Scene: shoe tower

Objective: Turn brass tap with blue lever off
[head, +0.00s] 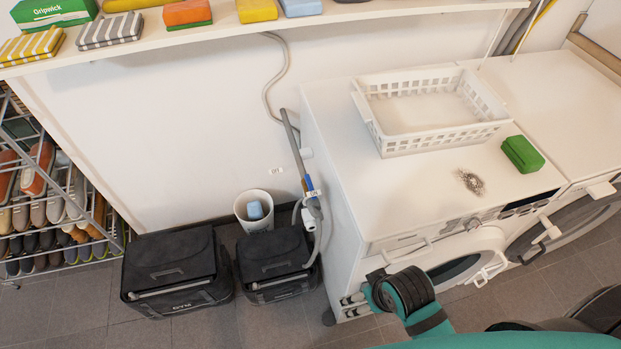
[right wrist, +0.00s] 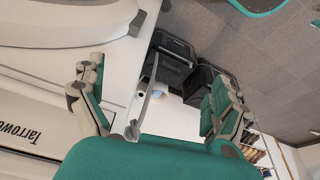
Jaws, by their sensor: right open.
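The tap's lever has a blue part (head: 309,183) on the grey upright pipe (head: 293,145) left of the washing machine. The lever lies along the pipe, beside the "ON" label (head: 313,193). The "OFF" label (head: 277,171) is on the wall to the left. My right gripper (head: 353,305) is low in front of the washing machine's left corner, below and apart from the tap. In the right wrist view, its fingers (right wrist: 156,103) are wide apart with nothing held; a grey pipe shows between them, but the blue lever cannot be made out. My left gripper is not seen.
The washing machine (head: 335,150) bears a white basket (head: 435,140) and a green sponge (head: 522,154). A shoe rack (head: 85,235) is at left.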

